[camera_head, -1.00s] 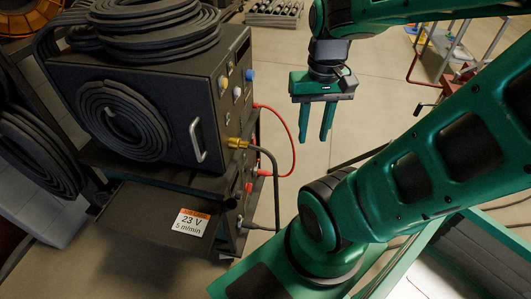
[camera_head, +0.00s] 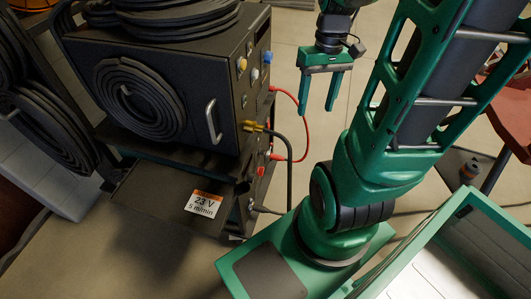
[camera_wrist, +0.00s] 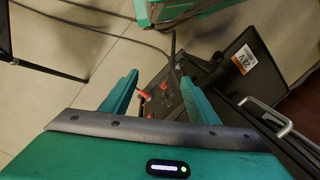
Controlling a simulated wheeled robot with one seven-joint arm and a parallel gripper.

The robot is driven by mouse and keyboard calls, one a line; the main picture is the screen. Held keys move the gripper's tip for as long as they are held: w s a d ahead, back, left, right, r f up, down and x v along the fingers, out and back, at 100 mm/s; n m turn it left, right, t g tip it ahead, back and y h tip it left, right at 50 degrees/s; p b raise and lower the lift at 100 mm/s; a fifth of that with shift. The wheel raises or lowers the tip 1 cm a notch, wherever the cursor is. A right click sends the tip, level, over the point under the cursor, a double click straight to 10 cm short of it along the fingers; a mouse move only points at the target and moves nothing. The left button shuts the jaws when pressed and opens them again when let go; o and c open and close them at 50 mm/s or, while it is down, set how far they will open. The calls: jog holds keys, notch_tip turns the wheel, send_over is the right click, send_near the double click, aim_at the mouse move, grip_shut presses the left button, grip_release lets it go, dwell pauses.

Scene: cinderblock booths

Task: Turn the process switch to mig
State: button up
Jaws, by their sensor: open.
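The black welding machine (camera_head: 165,85) stands at the left on a dark cart. Its front panel faces right and shows at a steep angle. I cannot tell which is the process switch, and the panel's lettering is unreadable. My gripper (camera_head: 316,110) is open and empty, pointing down, to the right of the panel and apart from it. In the wrist view my gripper (camera_wrist: 158,80) has its fingers spread, with the cart's lower front between and beyond them.
A shelf with a "23 V, 5 m/min" label (camera_head: 204,203) juts out low. A metal handle (camera_head: 212,121) is on the machine's side. Coiled hoses lie on top.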

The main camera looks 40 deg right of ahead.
jog(key=w+d+f+n+y, duration=0.25)
jog(key=w+f, duration=0.25)
jog(key=f, duration=0.3)
jog(key=w+d+f+n+y, duration=0.2)
jog(key=w+d+f, duration=0.25)
jog(key=f, duration=0.35)
jog(key=n+t+y, duration=0.2)
jog(key=t+y, duration=0.4)
jog(key=t, duration=0.4)
send_near(265, 152)
jog(key=x, duration=0.9)
jog(key=shift+w+d, duration=0.1)
jog(key=shift+d, duration=0.1)
jog(key=c, duration=1.1)
jog(key=shift+o, duration=0.2)
jog(key=shift+a, duration=0.15)
